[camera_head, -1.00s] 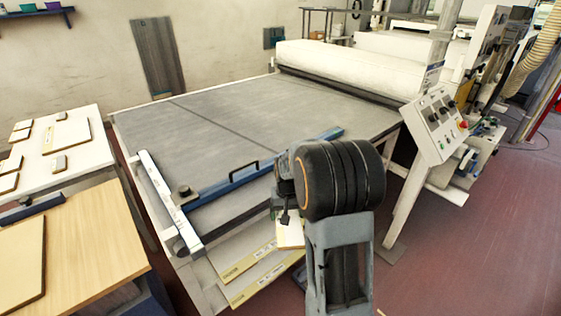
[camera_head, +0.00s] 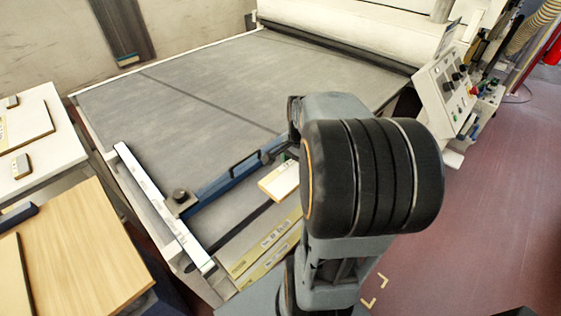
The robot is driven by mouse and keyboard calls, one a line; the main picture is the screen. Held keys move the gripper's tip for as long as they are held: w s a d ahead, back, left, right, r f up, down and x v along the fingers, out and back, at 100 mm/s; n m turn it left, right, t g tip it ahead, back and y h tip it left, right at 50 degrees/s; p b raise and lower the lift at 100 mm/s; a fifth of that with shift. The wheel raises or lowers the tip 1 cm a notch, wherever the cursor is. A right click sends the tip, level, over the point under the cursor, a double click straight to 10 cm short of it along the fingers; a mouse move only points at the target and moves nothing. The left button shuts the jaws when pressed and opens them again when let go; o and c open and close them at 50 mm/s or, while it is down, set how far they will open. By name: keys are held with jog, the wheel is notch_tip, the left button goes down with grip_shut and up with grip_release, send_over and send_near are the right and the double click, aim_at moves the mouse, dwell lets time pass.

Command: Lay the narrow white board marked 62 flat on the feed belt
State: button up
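The feed belt (camera_head: 210,95) is a wide grey surface running back to the white roller cover, with no board lying on its visible part. A small pale board (camera_head: 280,181) shows just left of my black wrist joint, over the front right part of the machine; its right end is hidden behind my arm. I cannot read a 62 on it or tell its full length. My gripper is hidden behind my own arm, so I cannot see whether it holds this board.
A blue bar (camera_head: 212,188) with a black handle and knob crosses the belt's front. A white marked strip (camera_head: 158,203) edges the front left. Labelled boards (camera_head: 262,250) lie below the front. A white table (camera_head: 60,152) and wooden table (camera_head: 85,240) stand left, a control panel (camera_head: 452,88) right.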

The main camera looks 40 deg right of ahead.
jog(key=w+d+f, duration=0.1)
jog(key=w+f, duration=0.1)
jog(key=w, duration=0.1)
jog(key=w+d+f+p, duration=0.1)
jog(key=w+f, duration=0.2)
jog(key=w, duration=0.1)
jog(key=w+d+f+p, duration=0.1)
jog(key=w+f, duration=0.2)
jog(key=w, duration=0.1)
jog(key=shift+d+f, duration=0.1)
jog(key=shift+f, duration=0.05)
jog(key=shift+w+f, duration=0.25)
jog(key=shift+f, duration=0.25)
jog(key=shift+f+p, duration=0.7)
jog(key=shift+f, duration=0.7)
jog(key=shift+f, duration=0.2)
jog(key=o, duration=0.9)
jog(key=shift+c, duration=0.2)
jog(key=shift+r, duration=0.1)
